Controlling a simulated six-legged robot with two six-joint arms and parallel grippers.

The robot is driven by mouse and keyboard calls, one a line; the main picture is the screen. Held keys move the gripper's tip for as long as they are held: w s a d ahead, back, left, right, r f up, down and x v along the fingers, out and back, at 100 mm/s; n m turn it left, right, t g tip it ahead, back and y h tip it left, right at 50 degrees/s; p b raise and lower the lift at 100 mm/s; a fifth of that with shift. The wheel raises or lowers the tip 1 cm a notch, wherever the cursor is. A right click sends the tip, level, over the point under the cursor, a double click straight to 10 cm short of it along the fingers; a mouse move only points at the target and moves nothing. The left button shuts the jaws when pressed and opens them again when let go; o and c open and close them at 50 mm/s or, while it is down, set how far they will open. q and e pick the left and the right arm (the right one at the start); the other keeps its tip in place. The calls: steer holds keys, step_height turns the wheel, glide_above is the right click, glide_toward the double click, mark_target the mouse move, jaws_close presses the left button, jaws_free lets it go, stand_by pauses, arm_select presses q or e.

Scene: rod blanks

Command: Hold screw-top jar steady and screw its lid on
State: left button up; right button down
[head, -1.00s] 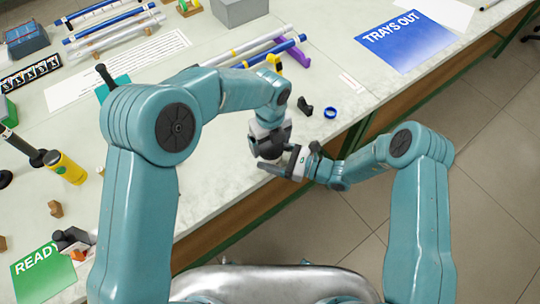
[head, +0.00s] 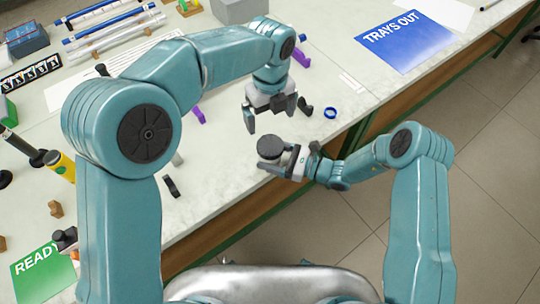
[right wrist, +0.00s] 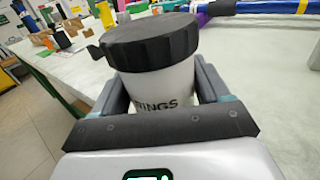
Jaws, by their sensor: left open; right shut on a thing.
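The screw-top jar, a white cup with dark lettering (right wrist: 165,88), stands between the fingers of my right gripper (right wrist: 162,98), which is shut on it. The black lid (right wrist: 148,42) sits on top of the jar's mouth; I cannot tell how far it is threaded. In the head view the lid (head: 271,147) shows from above and hides most of the jar. My right gripper (head: 278,166) holds the jar just off the bench's front edge. My left gripper (head: 270,114) is open and empty, above and behind the lid in that view, apart from it.
The marble-topped bench (head: 225,175) runs diagonally behind the jar. A blue ring (head: 330,112) and a small black holder (head: 305,107) lie near the left gripper. A blue TRAYS OUT sheet (head: 405,42) lies at the back right. Open floor (head: 480,190) lies at the right.

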arm_select(q)
steer(key=shift+r, duration=0.2)
arm_select(e)
jaws_free()
arm_select(q)
step_height(320, 180, down, 4)
steer(key=b, duration=0.4)
arm_select(e)
steer(key=v, duration=1.6)
steer(key=shift+d, duration=0.2)
steer(key=shift+s, duration=0.15)
